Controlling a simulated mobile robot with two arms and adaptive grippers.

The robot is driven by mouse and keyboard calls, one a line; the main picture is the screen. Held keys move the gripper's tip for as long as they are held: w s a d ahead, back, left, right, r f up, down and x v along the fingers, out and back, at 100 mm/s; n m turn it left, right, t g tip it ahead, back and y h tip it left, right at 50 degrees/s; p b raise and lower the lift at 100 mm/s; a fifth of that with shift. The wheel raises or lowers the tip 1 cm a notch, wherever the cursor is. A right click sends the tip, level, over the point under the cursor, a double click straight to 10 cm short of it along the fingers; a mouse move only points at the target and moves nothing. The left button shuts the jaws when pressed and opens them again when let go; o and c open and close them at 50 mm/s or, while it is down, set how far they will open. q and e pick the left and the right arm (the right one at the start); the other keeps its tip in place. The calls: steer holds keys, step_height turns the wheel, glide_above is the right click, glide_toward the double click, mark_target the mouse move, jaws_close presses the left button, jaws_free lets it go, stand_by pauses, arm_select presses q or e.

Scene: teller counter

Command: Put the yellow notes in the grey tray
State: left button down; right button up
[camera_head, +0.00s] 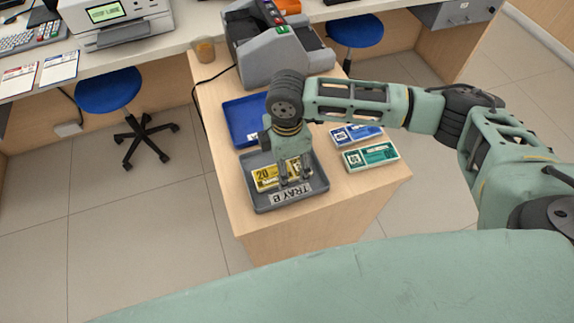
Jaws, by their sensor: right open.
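The yellow notes (265,178), a bundle marked 20, lie in the grey tray (262,204), which carries a "TRAY B" label on its front. The tray sits near the front of the wooden counter. My right gripper (294,184) points down over the tray at the right part of the notes. It is open, with its fingers low beside the bundle, and they hide part of it. I cannot tell whether the fingers touch the notes. My left gripper does not show.
A blue tray (243,122) lies behind the grey one. A blue bundle (355,134) and a green bundle (371,156) lie to the right. A grey counting machine (283,57) and a cup (204,50) stand behind. The counter's front corner is bare.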

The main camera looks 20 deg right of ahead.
step_height(320, 180, up, 11)
steer(key=shift+f, duration=0.2)
stand_by(0.6)
